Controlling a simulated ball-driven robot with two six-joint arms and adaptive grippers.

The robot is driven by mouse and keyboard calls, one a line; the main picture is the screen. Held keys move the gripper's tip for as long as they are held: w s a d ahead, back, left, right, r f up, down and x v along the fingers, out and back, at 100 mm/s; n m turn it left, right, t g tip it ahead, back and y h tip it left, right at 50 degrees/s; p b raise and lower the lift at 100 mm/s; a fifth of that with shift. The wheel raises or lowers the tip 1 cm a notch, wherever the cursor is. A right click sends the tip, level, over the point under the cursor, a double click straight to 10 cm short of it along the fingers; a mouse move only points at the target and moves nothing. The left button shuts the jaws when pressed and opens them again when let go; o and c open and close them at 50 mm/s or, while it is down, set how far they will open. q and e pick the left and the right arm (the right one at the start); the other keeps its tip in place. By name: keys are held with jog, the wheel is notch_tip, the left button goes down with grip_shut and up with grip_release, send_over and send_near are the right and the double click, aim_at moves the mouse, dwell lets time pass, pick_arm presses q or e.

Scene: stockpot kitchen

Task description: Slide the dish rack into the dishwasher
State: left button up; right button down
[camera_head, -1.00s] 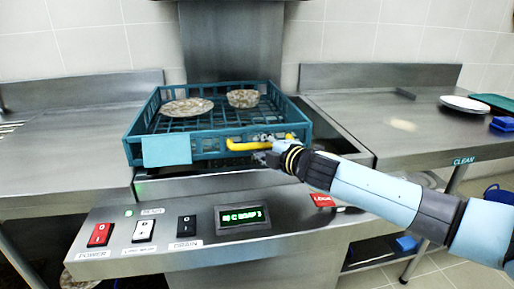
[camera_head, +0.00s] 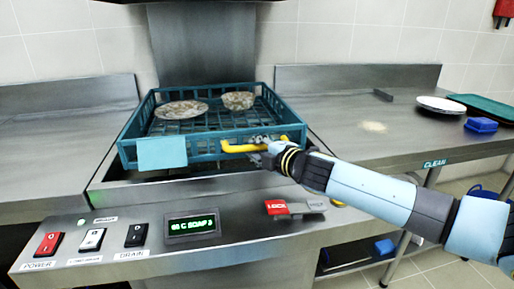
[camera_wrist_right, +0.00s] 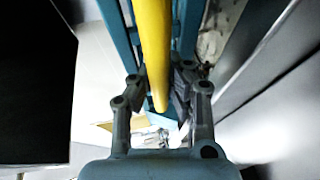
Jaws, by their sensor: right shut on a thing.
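The teal dish rack (camera_head: 200,147) sits level over the bay of the steel dishwasher (camera_head: 215,255), below a steel column at the back. It holds a speckled plate (camera_head: 181,109) and a speckled bowl (camera_head: 238,101). A light-blue tag hangs on its front left. My right gripper (camera_head: 262,153) is at the rack's front right, shut on the yellow handle (camera_head: 238,148). In the right wrist view the handle (camera_wrist_right: 154,45) runs between the fingers of the gripper (camera_wrist_right: 160,92). My left gripper is not in view.
A red lock lever (camera_head: 277,208) and switches (camera_head: 91,239) are on the front panel. Counters flank the bay.

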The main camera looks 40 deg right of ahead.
jog(key=c, duration=1.2)
grip_release()
jog(key=v, duration=1.2)
jog(key=shift+r, duration=0.1)
